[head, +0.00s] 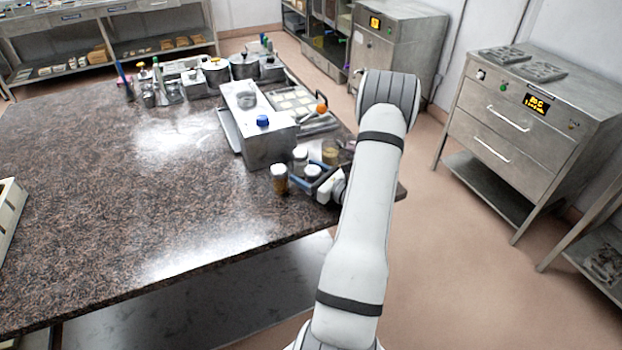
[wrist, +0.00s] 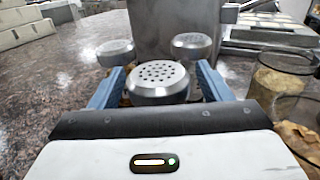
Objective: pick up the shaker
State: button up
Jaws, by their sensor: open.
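The shaker (wrist: 158,82) has a round silver lid with many small holes and stands upright in the wrist view. The blue fingers of my gripper (wrist: 160,72) are open, one on either side of it. Its body below the lid is mostly hidden by the lid and my gripper. In the head view my gripper (head: 322,184) is at the right edge of the dark stone table, among a small group of jars. I cannot tell whether either finger touches the shaker.
Two silver-lidded jars (wrist: 115,52) (wrist: 192,46) stand just behind the shaker. A glass jar (wrist: 278,82) is close on the right. A large metal box (head: 268,145) stands behind the group. The stone table (head: 120,215) is clear to the left.

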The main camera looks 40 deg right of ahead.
jog(key=shift+c, duration=0.4)
jog(key=c, duration=1)
